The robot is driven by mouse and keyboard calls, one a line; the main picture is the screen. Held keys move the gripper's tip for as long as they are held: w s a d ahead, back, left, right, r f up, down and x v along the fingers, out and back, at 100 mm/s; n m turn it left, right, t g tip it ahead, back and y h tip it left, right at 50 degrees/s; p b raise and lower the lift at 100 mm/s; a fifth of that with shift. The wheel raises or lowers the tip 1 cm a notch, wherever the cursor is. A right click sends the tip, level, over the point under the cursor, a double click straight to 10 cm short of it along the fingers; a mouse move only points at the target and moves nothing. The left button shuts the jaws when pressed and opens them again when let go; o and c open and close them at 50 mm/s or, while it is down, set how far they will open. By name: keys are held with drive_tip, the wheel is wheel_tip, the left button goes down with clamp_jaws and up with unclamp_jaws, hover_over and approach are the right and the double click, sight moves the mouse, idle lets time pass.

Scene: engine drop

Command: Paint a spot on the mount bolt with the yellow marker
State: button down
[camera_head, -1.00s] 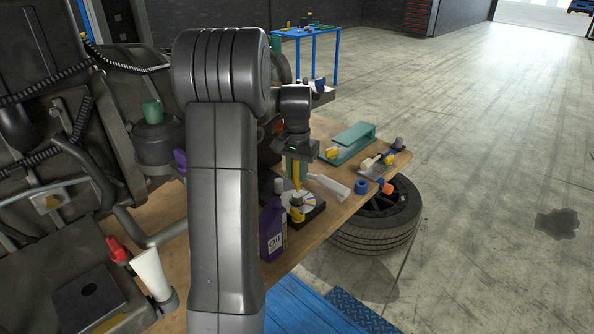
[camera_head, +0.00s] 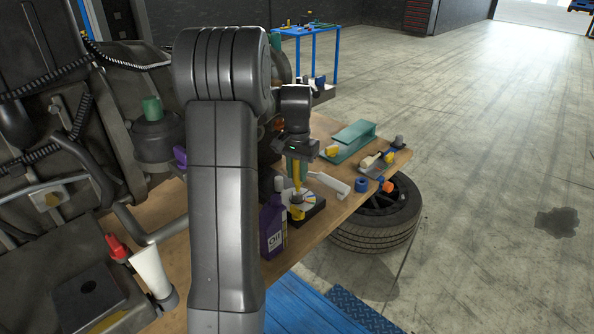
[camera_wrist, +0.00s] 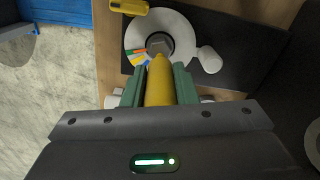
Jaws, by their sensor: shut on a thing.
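My gripper (camera_head: 295,170) is shut on the yellow marker (camera_wrist: 159,82), which points down between the green fingers. The marker's tip end is over or at the mount bolt (camera_wrist: 158,43), a grey hex head in the middle of a pale disc (camera_wrist: 136,36) with coloured marks. Whether the tip touches the bolt I cannot tell. In the head view the marker (camera_head: 297,178) stands upright above the dark plate (camera_head: 312,211) on the bench.
A purple oil bottle (camera_head: 272,228) stands just left of the plate. A white handled tool (camera_head: 328,182), a blue ring (camera_head: 361,185) and a green stand (camera_head: 350,146) lie to the right on the wooden bench (camera_head: 322,236). A tyre (camera_head: 385,232) is beyond its edge.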

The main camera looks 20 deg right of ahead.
drive_tip(key=shift+f, duration=0.15)
drive_tip(key=shift+s+a, duration=0.15)
drive_tip(key=shift+a, duration=0.05)
drive_tip(key=shift+d, duration=0.1)
drive_tip(key=shift+w+d+p, duration=0.25)
drive_tip(key=shift+w+p, duration=0.1)
drive_tip(key=shift+s+a, duration=0.1)
drive_tip(key=shift+s+a, duration=0.25)
idle(0.4)
